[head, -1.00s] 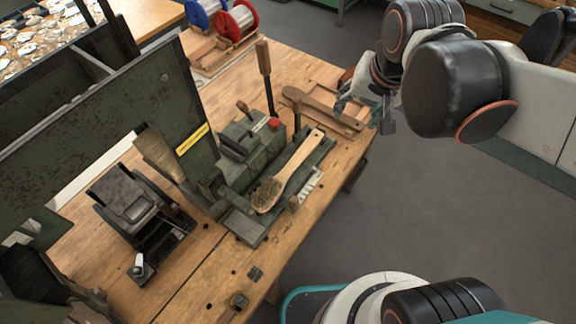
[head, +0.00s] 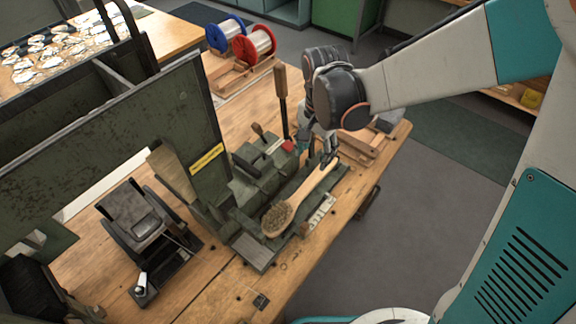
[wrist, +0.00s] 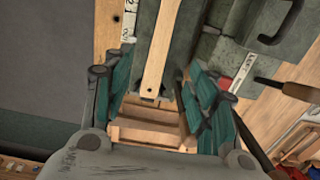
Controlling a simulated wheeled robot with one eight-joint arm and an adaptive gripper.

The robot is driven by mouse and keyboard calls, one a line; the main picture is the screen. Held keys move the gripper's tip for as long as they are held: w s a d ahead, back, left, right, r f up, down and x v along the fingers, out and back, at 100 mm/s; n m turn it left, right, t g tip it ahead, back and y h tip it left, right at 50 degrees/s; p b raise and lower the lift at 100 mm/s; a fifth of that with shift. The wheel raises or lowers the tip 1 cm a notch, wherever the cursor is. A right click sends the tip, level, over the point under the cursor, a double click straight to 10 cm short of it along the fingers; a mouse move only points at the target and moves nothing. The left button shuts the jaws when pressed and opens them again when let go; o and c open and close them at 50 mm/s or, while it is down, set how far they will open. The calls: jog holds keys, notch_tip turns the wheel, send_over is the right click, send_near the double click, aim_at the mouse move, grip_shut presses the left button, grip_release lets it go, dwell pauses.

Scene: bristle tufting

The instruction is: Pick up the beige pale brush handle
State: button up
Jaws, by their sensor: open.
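The beige pale brush handle (head: 308,192) lies on the green machine bed (head: 250,246), its bristle head (head: 277,219) toward the lower left. In the wrist view its handle (wrist: 161,45) runs down between my fingers, its holed end near them. My gripper (head: 318,154) is open above the handle's far end. In the wrist view the two teal fingers of my gripper (wrist: 160,72) stand apart on either side of the handle, with visible space around it. Whether a finger touches it cannot be told.
A wooden tray (wrist: 148,128) is just past the handle's end. An upright lever (head: 282,95) rises close to my gripper. A tall green panel (head: 110,140) stands to the left. Blue and red spools (head: 254,42) stand behind. The floor right of the bench is clear.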

jog(key=b, duration=0.2)
send_over(309, 183)
jog(key=f, duration=0.7)
jog(key=shift+w+d, duration=0.15)
jog(key=shift+d, duration=0.15)
jog(key=shift+s+a+f+b, duration=0.15)
jog(key=shift+f+b, duration=0.6)
jog(key=shift+f, duration=0.65)
jog(key=shift+s+a+f+b, duration=0.1)
jog(key=shift+f+b, duration=0.65)
jog(key=shift+f, duration=0.6)
jog(key=shift+r, duration=0.1)
jog(key=c, duration=1.2)
